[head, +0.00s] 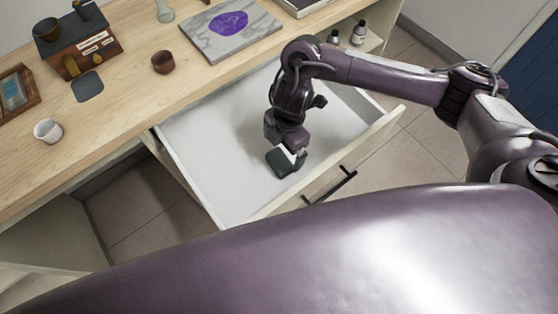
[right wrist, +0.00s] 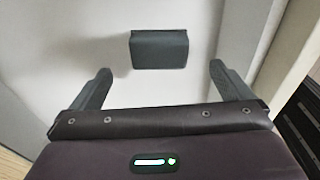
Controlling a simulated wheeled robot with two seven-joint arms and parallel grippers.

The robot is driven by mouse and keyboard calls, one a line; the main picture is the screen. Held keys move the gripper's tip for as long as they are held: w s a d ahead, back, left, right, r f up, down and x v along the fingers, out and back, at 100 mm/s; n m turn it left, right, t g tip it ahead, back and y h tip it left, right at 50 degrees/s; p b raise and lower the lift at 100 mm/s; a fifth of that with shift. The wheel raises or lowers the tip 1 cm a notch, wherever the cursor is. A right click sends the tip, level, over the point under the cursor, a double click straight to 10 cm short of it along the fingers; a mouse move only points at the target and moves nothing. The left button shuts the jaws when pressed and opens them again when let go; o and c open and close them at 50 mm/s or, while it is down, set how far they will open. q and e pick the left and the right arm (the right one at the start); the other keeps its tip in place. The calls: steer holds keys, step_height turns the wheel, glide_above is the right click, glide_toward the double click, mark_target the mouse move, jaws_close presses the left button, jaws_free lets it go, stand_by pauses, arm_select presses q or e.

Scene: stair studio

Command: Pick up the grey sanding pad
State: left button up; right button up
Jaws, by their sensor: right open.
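The grey sanding pad (head: 279,163) lies on the white floor of the open drawer (head: 225,190), partly hidden by my right gripper (head: 291,151) in the head view. In the right wrist view the pad (right wrist: 158,49) is a dark grey block, just beyond and between the fingertips of my right gripper (right wrist: 160,70). The fingers are spread wide and nothing is between them. The gripper points down into the drawer, close to the pad. I cannot tell the exact gap. My left gripper is not in view.
The drawer's front panel with a black handle (head: 330,186) faces me. The wooden worktop (head: 125,105) behind holds a brown cup (head: 163,62), a white cup (head: 48,131), a flat grey piece (head: 88,86) and a marble-look slab (head: 230,32). The drawer floor around the pad is clear.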

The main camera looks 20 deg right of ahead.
mark_target(280, 159)
steer(key=f, duration=0.5)
steer(key=shift+s+a+f, duration=0.1)
steer(key=shift+a+f, duration=0.05)
steer(key=shift+a, duration=0.2)
steer(key=c, duration=1.1)
steer(key=shift+o, duration=0.2)
step_height(280, 159, up, 20)
steer(key=p, duration=0.4)
steer(key=shift+p, duration=0.35)
